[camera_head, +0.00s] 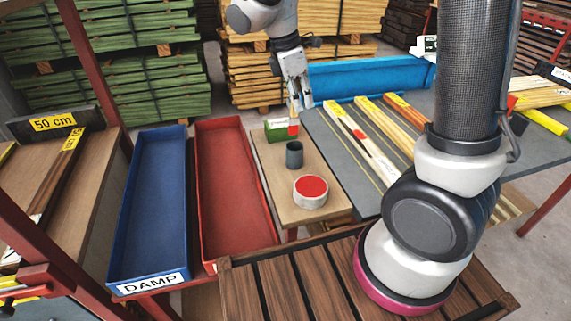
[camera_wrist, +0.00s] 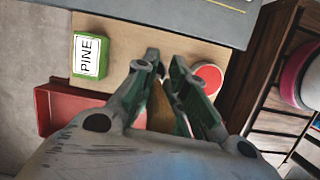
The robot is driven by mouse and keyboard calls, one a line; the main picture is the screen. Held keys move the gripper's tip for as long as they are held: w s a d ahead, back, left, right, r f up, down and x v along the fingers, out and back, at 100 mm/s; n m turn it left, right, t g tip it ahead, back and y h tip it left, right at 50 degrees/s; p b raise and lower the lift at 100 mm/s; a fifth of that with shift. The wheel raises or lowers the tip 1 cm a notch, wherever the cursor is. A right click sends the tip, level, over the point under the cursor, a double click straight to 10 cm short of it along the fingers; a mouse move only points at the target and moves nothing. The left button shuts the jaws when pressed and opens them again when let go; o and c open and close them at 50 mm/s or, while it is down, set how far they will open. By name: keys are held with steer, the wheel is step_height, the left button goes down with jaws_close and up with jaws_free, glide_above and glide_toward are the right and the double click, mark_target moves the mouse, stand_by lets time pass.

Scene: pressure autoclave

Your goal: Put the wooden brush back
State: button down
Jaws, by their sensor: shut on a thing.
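My gripper (camera_head: 301,103) is above the far end of the small wooden table, its fingers pointing down. It is shut on the wooden brush (camera_head: 293,118), which hangs below the fingers with a pale and red lower end. In the wrist view my gripper (camera_wrist: 165,62) shows from behind, with a brown part of the brush (camera_wrist: 160,106) between the fingers. A dark grey cup (camera_head: 294,155) stands upright on the table, nearer than the brush and apart from it. A round white tin with red contents (camera_head: 311,188) stands nearer still; it also shows in the wrist view (camera_wrist: 210,77).
A green box labelled PINE (camera_wrist: 90,55) stands on the small table (camera_head: 270,178), close beside the brush. Left are a red tray (camera_head: 235,225) and a blue DAMP tray (camera_head: 150,215). Right is a grey bench (camera_head: 345,165) with wooden strips; a blue bin (camera_head: 365,77) stands behind.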

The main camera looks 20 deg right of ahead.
mark_target(298, 124)
steer(key=shift+n, duration=0.4)
step_height(298, 124, down, 10)
steer(key=shift+d+r, duration=0.1)
steer(key=c, duration=1.5)
jaws_free()
steer(key=shift+f, duration=0.2)
steer(key=shift+o, duration=0.2)
